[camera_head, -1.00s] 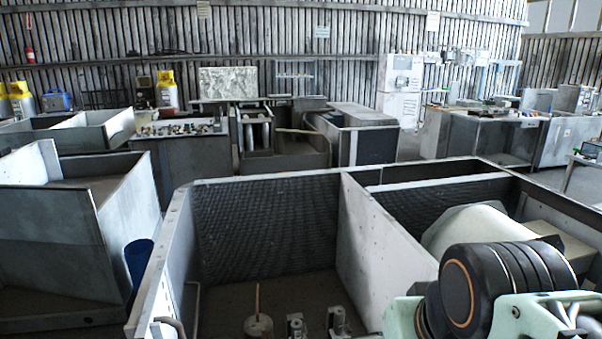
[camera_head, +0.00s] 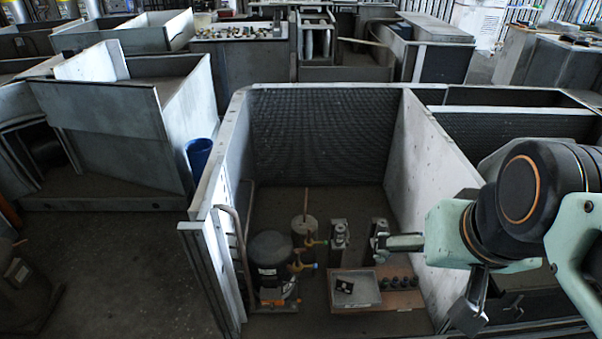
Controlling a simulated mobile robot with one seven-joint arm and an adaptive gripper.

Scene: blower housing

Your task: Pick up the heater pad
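A small, dark, flat piece with pale marks, which may be the heater pad (camera_head: 344,286), lies in a shallow grey tray (camera_head: 366,291) on a brown board inside the open housing. It is too small to identify surely. My arm comes in from the right.
Several dark round knobs (camera_head: 400,283) stand on the board right of the tray. A black compressor (camera_head: 272,265) with brass fittings stands left of it. A grey canister (camera_head: 305,230) and metal blocks (camera_head: 339,236) stand behind. Pale housing walls (camera_head: 437,165) enclose this space.

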